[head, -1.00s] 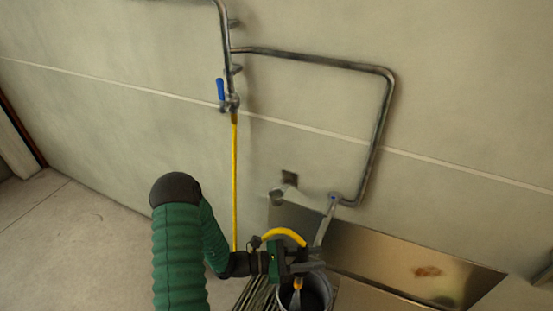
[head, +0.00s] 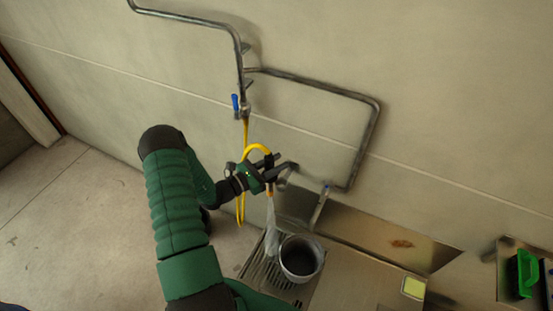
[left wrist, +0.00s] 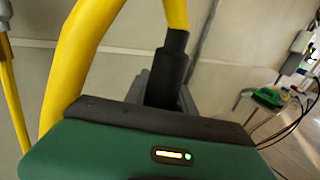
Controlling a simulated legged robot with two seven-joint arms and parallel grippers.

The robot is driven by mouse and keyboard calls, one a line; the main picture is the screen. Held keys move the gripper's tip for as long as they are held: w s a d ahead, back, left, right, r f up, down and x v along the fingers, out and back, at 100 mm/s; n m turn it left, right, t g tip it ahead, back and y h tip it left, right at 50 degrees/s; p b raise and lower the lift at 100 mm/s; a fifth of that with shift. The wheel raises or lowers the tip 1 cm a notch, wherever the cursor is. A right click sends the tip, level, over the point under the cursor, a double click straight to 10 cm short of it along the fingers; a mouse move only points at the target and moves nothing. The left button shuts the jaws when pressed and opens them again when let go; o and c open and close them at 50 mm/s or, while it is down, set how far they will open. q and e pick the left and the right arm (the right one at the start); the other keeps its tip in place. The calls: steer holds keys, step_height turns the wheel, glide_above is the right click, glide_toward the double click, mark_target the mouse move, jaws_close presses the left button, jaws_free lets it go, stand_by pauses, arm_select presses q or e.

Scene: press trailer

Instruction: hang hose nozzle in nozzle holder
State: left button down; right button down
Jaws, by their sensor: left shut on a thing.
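My left gripper (head: 273,168) is shut on the hose nozzle (head: 270,189), close in front of the wall. The nozzle points down, and a pale spray like water falls from it onto the grate. The yellow hose (head: 258,147) loops over the gripper and hangs below the blue-handled valve. In the left wrist view the nozzle's black upper part (left wrist: 170,70) stands between grey fingers, with the yellow hose above. A grey wall bracket (head: 282,183), apparently the nozzle holder, is just right of the nozzle and partly hidden; I cannot tell whether they touch. My right gripper is not in view.
A grey bucket (head: 301,259) stands on the slatted grate (head: 262,272), below the gripper. Metal pipes (head: 322,86) and a blue-handled valve (head: 237,104) are on the wall. A tap (head: 321,204) is right of the bracket. A green item (head: 526,272) lies far right.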

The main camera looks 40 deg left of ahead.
arm_select(q)
steer(key=w+a+f+b, duration=0.2)
steer(key=w+b, duration=0.3)
steer(key=w, duration=0.4)
steer(key=shift+a+f, duration=0.3)
steer(key=shift+a, duration=0.1)
steer(key=shift+s+d, duration=0.1)
stand_by(0.3)
steer(key=shift+f, duration=0.1)
stand_by(0.9)
steer(key=shift+f+b, duration=2.6)
steer(key=shift+f, duration=0.4)
